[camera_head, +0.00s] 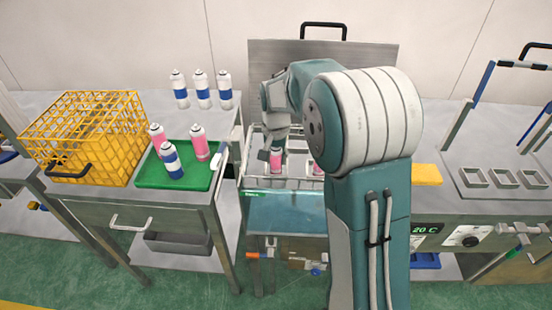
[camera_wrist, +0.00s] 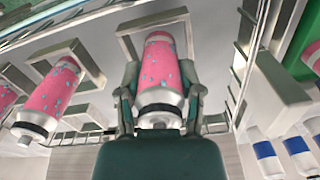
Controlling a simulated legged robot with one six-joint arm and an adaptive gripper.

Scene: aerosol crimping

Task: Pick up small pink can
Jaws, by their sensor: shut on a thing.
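A pink can (camera_head: 276,158) with blue specks and a silver top is between my gripper's fingers at the glass-fronted tank in the middle. In the wrist view the same can (camera_wrist: 158,62) fills the centre, with a square metal holder frame (camera_wrist: 152,21) around its far end. My gripper (camera_wrist: 159,100) is shut on it, with a finger along each side. I cannot tell whether the can is lifted clear of the holder. In the head view my gripper (camera_head: 271,146) is partly hidden by the can and my arm. Another pink can (camera_wrist: 50,90) stands in a holder to the left.
A green tray (camera_head: 150,178) holds pink cans and a blue-banded can. Blue-banded cans (camera_head: 202,92) stand behind it, and a yellow crate (camera_head: 88,140) is at left. Wire rails (camera_head: 250,152) edge the tank. Empty square holders (camera_head: 503,178) are on the right counter.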

